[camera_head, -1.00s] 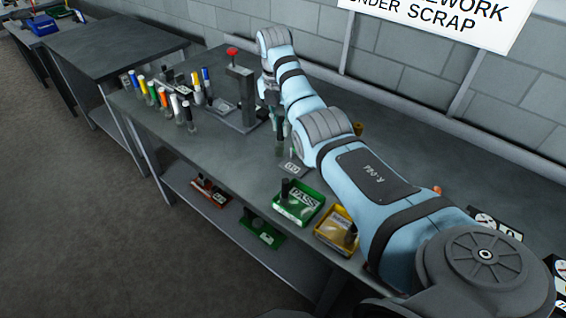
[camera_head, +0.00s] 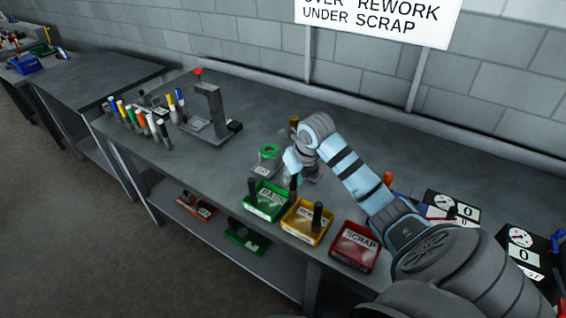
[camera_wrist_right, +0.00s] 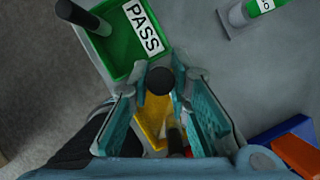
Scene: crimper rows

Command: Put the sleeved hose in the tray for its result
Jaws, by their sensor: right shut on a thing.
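My right gripper (camera_head: 292,168) is above the bench just behind the PASS and yellow trays. It is shut on the sleeved hose, whose dark round end (camera_wrist_right: 160,80) shows between the fingers in the right wrist view. The sleeve is mostly hidden by the fingers. The green PASS tray (camera_head: 252,208) is in front and to the left; the yellow tray (camera_head: 300,234) is in front, and each has a dark upright piece in it. The red SCRAP tray (camera_head: 347,260) is farther right. The PASS tray also shows in the right wrist view (camera_wrist_right: 112,55). My left gripper is not in view.
A gauge with a green ring (camera_head: 269,152) stands behind the PASS tray. A press with a red knob (camera_head: 210,112) and several coloured markers are on the left. Dial boards (camera_head: 450,209) lie at right. More trays sit on the lower shelf.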

